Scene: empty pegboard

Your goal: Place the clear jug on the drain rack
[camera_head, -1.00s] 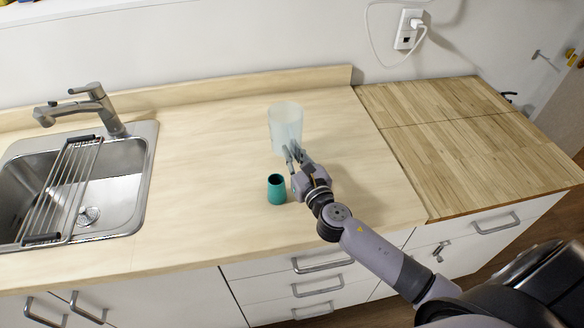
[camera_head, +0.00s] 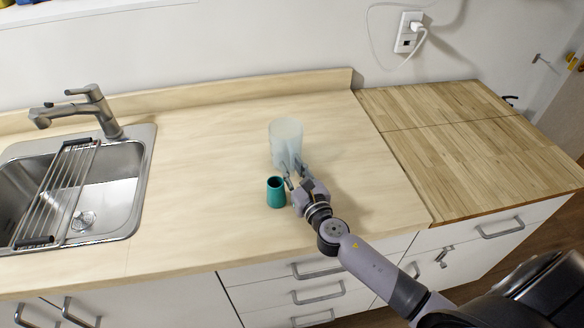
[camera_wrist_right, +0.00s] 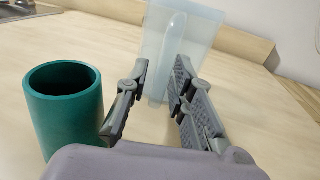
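The clear jug (camera_head: 286,135) stands upright on the counter, translucent and pale blue. In the right wrist view the jug (camera_wrist_right: 205,38) shows its handle (camera_wrist_right: 170,55) facing me. My right gripper (camera_head: 292,176) is at the jug's near side. In the wrist view the right gripper (camera_wrist_right: 160,85) is open, with its fingers on either side of the lower handle; a gap shows by the left finger. Whether the right finger touches is unclear. The drain rack (camera_head: 55,195), of metal bars with dark ends, lies across the sink at left, empty. My left gripper is not in view.
A teal cup (camera_head: 276,193) stands just left of my right gripper, and looms close in the wrist view (camera_wrist_right: 66,110). The steel sink (camera_head: 118,190) and faucet (camera_head: 88,105) are at left. The counter (camera_head: 205,160) between cup and sink is clear.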

